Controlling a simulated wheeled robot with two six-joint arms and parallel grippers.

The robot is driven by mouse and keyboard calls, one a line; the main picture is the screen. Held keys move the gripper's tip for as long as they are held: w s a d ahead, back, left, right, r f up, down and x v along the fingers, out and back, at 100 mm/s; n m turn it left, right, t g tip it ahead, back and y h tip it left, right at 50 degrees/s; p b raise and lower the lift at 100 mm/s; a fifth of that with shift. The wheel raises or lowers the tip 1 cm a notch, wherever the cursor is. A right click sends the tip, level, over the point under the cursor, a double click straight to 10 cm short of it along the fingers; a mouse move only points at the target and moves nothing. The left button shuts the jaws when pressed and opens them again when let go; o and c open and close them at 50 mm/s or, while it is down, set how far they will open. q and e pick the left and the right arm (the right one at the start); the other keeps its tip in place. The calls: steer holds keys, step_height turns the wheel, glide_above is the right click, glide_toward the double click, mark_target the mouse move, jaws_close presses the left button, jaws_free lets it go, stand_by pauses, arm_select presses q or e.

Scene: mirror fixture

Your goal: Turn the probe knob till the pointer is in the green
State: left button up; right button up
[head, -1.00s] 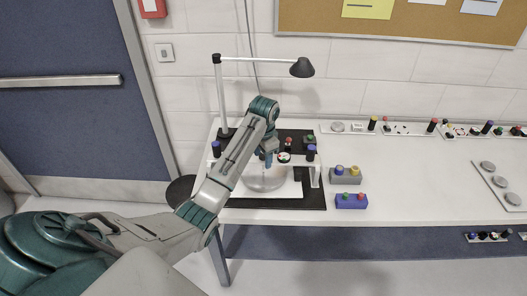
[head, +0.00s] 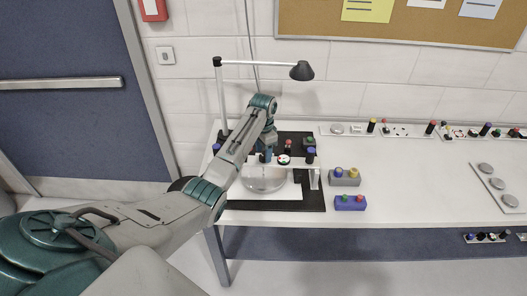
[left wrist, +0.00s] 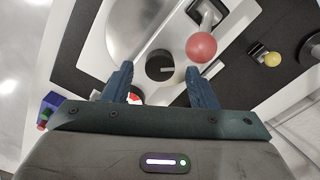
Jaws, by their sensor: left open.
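My left gripper (head: 267,157) is over the fixture on the table. In the left wrist view it (left wrist: 160,86) is open, its two blue fingers apart. A round black knob (left wrist: 159,67) with a light line on its top lies just beyond and between the fingertips, with nothing gripped. I cannot tell if the fingers touch it. A small white dial (head: 284,159) with red and green marks sits just right of the gripper in the head view. A little of a red and white face shows behind the left finger in the wrist view. The pointer cannot be read. My right gripper is out of view.
A red ball (left wrist: 201,48) stands close to the right finger, and a yellow knob (left wrist: 272,59) farther right. A shiny round mirror (head: 264,180) lies below the gripper. A lamp (head: 302,71) hangs above. Grey (head: 345,178) and blue (head: 350,203) button boxes stand at right.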

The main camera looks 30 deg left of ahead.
arm_select(q)
steer(key=shift+f, duration=0.8)
steer(key=c, duration=1)
steer(key=shift+o, duration=0.2)
steer(key=shift+r, duration=0.1)
